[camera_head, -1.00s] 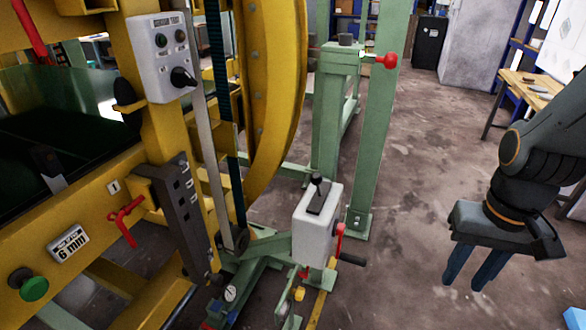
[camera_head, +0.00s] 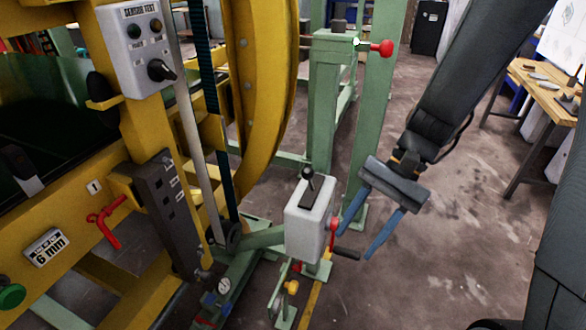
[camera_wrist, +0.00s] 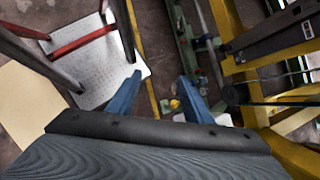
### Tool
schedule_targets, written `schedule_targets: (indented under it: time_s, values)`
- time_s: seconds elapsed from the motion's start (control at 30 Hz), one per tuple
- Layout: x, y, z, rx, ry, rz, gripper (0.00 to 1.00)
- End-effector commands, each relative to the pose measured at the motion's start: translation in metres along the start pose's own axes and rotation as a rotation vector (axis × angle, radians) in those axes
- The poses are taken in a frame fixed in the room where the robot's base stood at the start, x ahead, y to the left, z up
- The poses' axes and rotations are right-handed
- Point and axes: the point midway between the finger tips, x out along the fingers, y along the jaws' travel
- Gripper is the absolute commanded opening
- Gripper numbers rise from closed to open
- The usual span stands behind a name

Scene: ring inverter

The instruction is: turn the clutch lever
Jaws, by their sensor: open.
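A white box (camera_head: 309,222) stands low beside the yellow machine. A black-knobbed lever (camera_head: 309,186) rises from a slot on its top. A red lever (camera_head: 333,227) and a black handle (camera_head: 346,253) stick out on its right side. No label shows which one is the clutch lever. My gripper (camera_head: 357,243) is open and empty, its two blue fingers pointing down just right of the box. In the head view the fingertips overlap the black handle's area; contact cannot be told. In the wrist view the blue fingers (camera_wrist: 160,78) are apart with nothing between them.
The yellow machine frame (camera_head: 262,100) fills the left, with a red lever (camera_head: 107,222) and a switch panel (camera_head: 144,50). Green posts (camera_head: 376,110) stand behind the box, one with a red knob (camera_head: 382,48). Floor on the right is open, with a workbench (camera_head: 545,95) beyond.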

Motion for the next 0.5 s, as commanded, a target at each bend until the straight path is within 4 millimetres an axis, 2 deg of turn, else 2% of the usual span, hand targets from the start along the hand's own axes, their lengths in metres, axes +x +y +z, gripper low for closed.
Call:
schedule_targets:
  time_s: [0.1,0.23,0.4,0.5]
  values:
    - [0.004,-0.04,-0.004,0.21,-0.207,-0.15,0.46]
    - [-0.006,-0.087,-0.02,0.408,-0.431,-0.329,0.46]
    - [-0.034,-0.135,-0.059,0.6,-0.695,-0.568,0.46]
    - [-0.05,-0.15,-0.084,0.672,-0.815,-0.688,0.46]
